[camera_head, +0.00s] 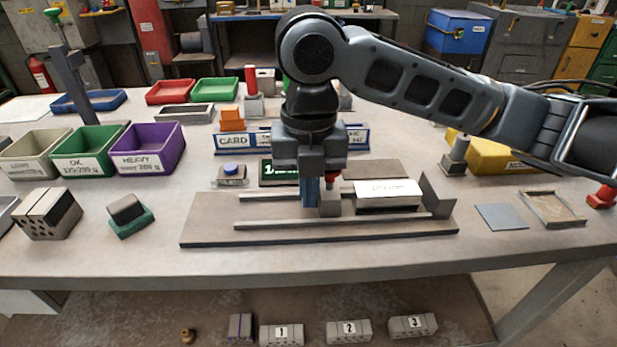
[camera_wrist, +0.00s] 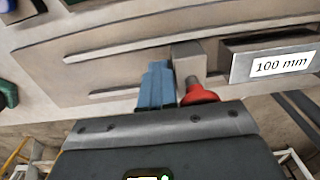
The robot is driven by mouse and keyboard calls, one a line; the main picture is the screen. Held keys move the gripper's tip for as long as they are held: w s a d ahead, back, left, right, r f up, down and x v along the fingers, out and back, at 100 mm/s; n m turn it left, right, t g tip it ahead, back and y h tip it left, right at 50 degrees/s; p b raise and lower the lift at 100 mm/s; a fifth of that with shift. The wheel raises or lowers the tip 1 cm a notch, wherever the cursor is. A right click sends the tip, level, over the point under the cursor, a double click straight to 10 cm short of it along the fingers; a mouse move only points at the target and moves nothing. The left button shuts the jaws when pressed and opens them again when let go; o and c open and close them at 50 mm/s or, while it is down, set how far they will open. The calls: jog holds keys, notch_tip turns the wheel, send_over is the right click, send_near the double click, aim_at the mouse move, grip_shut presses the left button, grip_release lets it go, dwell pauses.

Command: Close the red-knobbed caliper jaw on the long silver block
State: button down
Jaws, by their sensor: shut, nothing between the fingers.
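The caliper is a brown base plate (camera_head: 215,228) with two rails. Its grey sliding jaw (camera_head: 329,203) stands between the rails; it also shows in the wrist view (camera_wrist: 187,62) with its red knob (camera_wrist: 198,93). The long silver block (camera_head: 388,204), labelled 100 mm in the wrist view (camera_wrist: 270,62), lies right of the sliding jaw, with a small gap between them. The fixed end jaw (camera_head: 437,196) stands at the block's right end. My gripper (camera_head: 309,190) points down with its blue fingers shut and empty, just left of the sliding jaw; I cannot tell whether they touch it.
A small block on a green holder (camera_head: 128,215) and a drilled block (camera_head: 50,213) lie left of the plate. A grey square (camera_head: 501,216) and a shallow tray (camera_head: 552,208) lie right. Bins, including a purple one (camera_head: 147,148), stand at the back left. The front table strip is clear.

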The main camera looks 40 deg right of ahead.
aim_at(337, 188)
jog(key=shift+s+d, duration=0.15)
jog(key=shift+d, duration=0.05)
jog(key=shift+s+d, duration=0.2)
jog(key=shift+d, duration=0.1)
jog(key=shift+s+d, duration=0.2)
jog(key=shift+d, duration=0.1)
jog(key=shift+s+d, duration=0.2)
jog(key=shift+d, duration=0.05)
jog(key=shift+s+d+b, duration=0.3)
jog(key=shift+s+d, duration=0.1)
jog(key=shift+d, duration=0.15)
jog(key=shift+s+d, duration=0.15)
jog(key=shift+d, duration=0.05)
jog(key=shift+a, duration=0.1)
dwell(0.4)
jog(key=shift+w+a, duration=0.6)
jog(key=shift+a, duration=0.15)
